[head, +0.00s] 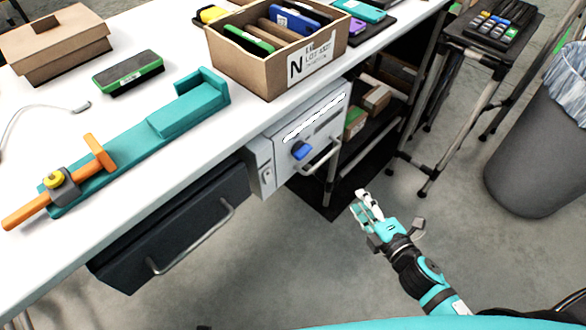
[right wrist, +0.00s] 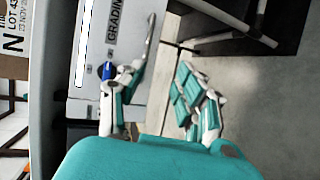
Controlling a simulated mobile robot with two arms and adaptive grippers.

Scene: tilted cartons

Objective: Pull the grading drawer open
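The grading drawer (head: 306,128) is a pale grey front under the white worktop, with a silver bar handle (head: 322,158) and a blue part (head: 300,150) on its face. In the right wrist view the drawer front (right wrist: 92,60) shows partly cut-off "GRADIN" lettering. The drawer looks shut. My right gripper (head: 366,206) is open and empty, to the right of and below the handle in the head view. In the right wrist view its fingers (right wrist: 158,98) are spread, the left one near the handle; I cannot tell whether they touch. My left gripper is out of view.
A dark drawer (head: 175,225) with a long handle sits left of the grading drawer. A carton (head: 232,62) of phone-like items stands tilted on the worktop above. A shelf rack (head: 385,85), a small trolley (head: 465,85) and a grey bin (head: 540,145) stand right. Floor around my gripper is clear.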

